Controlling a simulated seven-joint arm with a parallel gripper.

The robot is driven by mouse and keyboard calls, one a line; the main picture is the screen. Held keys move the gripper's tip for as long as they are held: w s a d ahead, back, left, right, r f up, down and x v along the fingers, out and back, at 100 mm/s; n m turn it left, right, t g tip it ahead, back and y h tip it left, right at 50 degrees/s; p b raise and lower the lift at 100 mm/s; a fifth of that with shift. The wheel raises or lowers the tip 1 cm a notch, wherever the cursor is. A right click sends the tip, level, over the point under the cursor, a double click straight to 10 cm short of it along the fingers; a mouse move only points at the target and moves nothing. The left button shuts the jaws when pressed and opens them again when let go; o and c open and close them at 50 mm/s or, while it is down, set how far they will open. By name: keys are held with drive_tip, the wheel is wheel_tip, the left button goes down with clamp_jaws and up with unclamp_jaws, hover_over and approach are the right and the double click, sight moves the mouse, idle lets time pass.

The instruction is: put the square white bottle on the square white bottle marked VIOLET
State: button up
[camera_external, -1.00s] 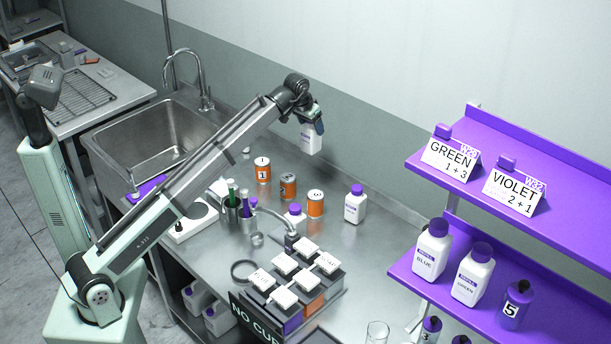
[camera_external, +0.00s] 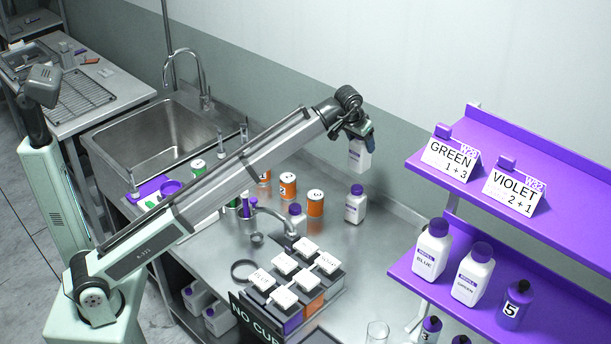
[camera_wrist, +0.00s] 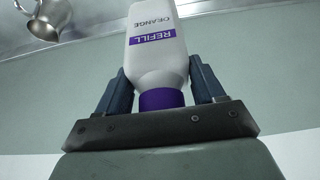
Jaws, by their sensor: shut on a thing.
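My gripper (camera_external: 361,133) is shut on a square white bottle (camera_external: 359,156), holding it in the air by its upper part. In the wrist view the held bottle (camera_wrist: 157,55) has a purple cap between my fingers (camera_wrist: 160,92) and a purple-banded label reading REFILL ORANGE. Another square white bottle with a purple cap (camera_external: 355,207) stands upright on the steel counter, almost straight below the held one in the picture, with a clear gap between. Its label is too small to read, so I cannot tell whether it says VIOLET.
Orange cans (camera_external: 316,203) and a small purple-capped bottle (camera_external: 295,216) stand left of the standing bottle. A purple shelf (camera_external: 402,267) at the right holds bottles marked BLUE and GREEN. A VIOLET sign (camera_external: 513,192) is on the upper shelf. Labelled blocks (camera_external: 297,272) lie in front.

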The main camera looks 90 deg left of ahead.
sight(359, 161)
drive_tip(key=shift+f, duration=3.95)
drive_tip(key=shift+f, duration=0.15)
drive_tip(key=o, duration=1.4)
drive_tip(key=v, duration=1.2)
drive_tip(key=shift+a, duration=0.1)
